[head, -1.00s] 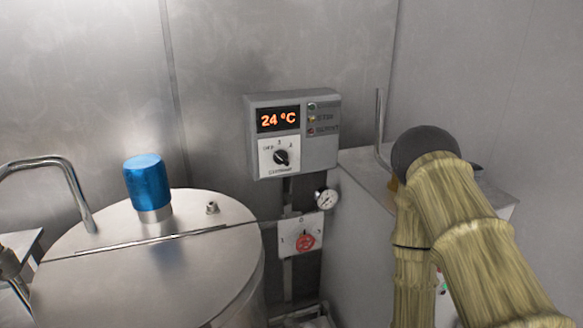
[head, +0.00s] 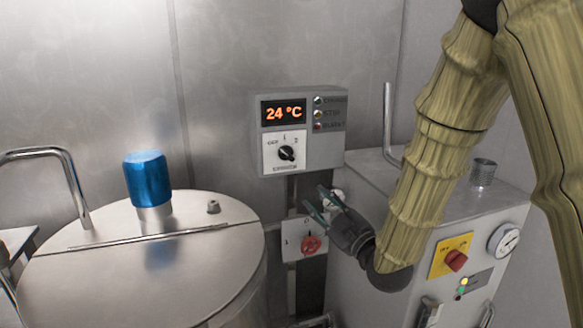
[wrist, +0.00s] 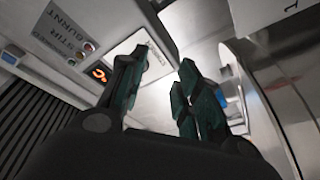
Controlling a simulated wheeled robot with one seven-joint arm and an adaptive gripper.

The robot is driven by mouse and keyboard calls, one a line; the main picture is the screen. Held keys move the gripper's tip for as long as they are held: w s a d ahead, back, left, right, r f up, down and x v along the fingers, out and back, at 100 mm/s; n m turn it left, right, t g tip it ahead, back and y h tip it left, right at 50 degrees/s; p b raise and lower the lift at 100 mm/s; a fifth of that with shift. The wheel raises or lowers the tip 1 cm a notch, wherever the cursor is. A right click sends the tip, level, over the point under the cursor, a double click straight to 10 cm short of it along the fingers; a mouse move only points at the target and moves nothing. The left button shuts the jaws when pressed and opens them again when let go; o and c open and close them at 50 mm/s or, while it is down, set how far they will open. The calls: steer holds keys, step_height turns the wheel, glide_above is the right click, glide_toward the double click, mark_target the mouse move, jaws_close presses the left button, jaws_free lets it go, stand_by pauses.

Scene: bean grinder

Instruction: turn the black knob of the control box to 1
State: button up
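The grey control box (head: 330,152) hangs on the back wall, with an orange "24 °C" display (head: 283,112). Its black knob (head: 287,153) sits on a white plate below the display, marked OFF, 1 and 2; I cannot surely tell which mark it points to. My gripper (head: 320,200) is open and empty, below and slightly right of the knob, apart from it. In the wrist view my gripper (wrist: 160,80) has its two dark green fingers spread, with the control box (wrist: 60,35) at upper left. The knob is not visible there.
A red rotary switch (head: 311,244) on a white plate lies below the box, close to my gripper. A steel tank (head: 100,270) with a blue cap (head: 147,178) stands left. A grey cabinet (head: 405,290) with a red knob (head: 456,260) stands right.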

steer(key=n+y, duration=0.2)
glide_toward(289, 156)
steer(key=s, duration=0.2)
steer(key=shift+t, duration=0.3)
steer(key=p+x, duration=0.1)
steer(key=x, duration=0.2)
steer(key=p+x, duration=0.1)
steer(key=x, duration=0.2)
steer(key=f+x, duration=0.1)
steer(key=x, duration=0.3)
steer(key=shift+w+d+r+p, duration=0.1)
steer(key=shift+w+d+p, duration=0.1)
steer(key=shift+w+p, duration=0.25)
steer(key=shift+c, duration=0.5)
jaws_close()
